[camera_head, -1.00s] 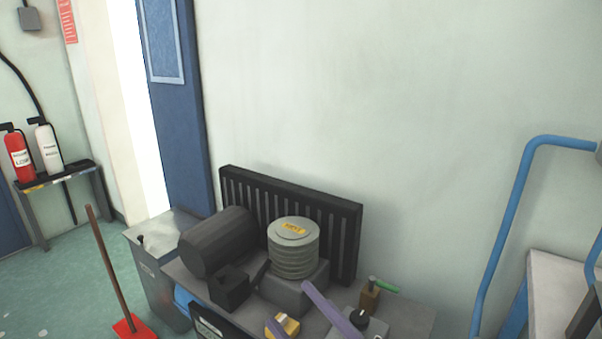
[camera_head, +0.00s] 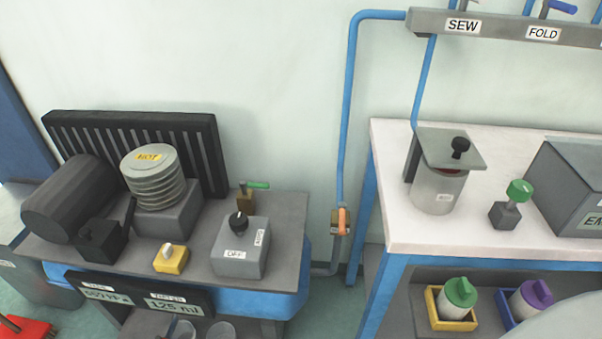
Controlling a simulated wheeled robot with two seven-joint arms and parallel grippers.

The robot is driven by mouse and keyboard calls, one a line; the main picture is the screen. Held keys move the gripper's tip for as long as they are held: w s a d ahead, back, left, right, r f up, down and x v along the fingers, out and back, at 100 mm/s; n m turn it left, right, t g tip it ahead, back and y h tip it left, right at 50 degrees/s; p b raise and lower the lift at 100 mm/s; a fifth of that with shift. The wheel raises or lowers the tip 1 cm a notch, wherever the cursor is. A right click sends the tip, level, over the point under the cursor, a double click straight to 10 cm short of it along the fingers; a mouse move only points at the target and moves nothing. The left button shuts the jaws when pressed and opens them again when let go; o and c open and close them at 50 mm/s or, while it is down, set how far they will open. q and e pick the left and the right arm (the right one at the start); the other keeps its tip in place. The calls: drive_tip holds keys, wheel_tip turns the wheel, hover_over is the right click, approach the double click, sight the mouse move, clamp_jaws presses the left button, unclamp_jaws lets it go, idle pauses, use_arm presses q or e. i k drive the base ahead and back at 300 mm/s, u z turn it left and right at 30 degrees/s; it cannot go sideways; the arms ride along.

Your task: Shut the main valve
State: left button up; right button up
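A valve with an orange lever (camera_head: 342,221) sits low on the blue pipe (camera_head: 350,110) that runs down the wall between the compressor bench and the white table. Its lever looks upright, in line with the pipe. A second small valve with a green lever (camera_head: 258,185) stands on the bench behind the grey switch box; its lever points sideways to the right. No label naming either as the main valve is legible. Neither of my grippers is in view.
The grey bench (camera_head: 290,205) carries a ribbed cylinder marked HOT (camera_head: 152,175), a black motor (camera_head: 70,198) and a switch box marked OFF (camera_head: 240,246). The white table (camera_head: 395,150) on the right holds a lidded pot (camera_head: 437,190). A narrow gap separates them.

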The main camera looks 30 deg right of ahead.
sight(341, 206)
drive_tip(key=u, duration=2.1)
drive_tip(key=i, duration=0.8)
drive_tip(key=z, duration=2.8)
